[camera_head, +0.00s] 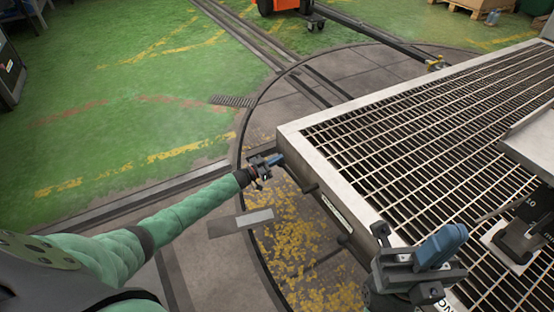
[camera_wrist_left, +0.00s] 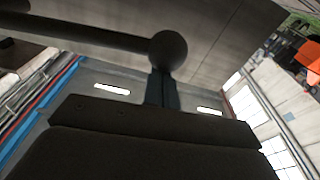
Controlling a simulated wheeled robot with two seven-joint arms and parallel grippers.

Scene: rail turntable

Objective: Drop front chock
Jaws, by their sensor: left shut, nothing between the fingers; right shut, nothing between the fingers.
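My left gripper (camera_head: 277,159) is shut and empty beside the near-left corner of the grated wagon deck (camera_head: 290,134). In the left wrist view its shut fingers (camera_wrist_left: 162,90) reach up to a dark ball-ended rod (camera_wrist_left: 168,50), which overlaps the fingertips. I cannot tell whether they touch. A short dark peg (camera_head: 309,187) sticks out from the wagon's side near the left gripper. I cannot make out which part is the front chock. My right gripper (camera_head: 455,235) is shut and empty, over the deck's near edge.
The wagon stands over a round turntable plate (camera_head: 310,82) with rails and worn yellow paint. An orange vehicle (camera_head: 285,6) is at the back. Green floor (camera_head: 120,100) at left is clear.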

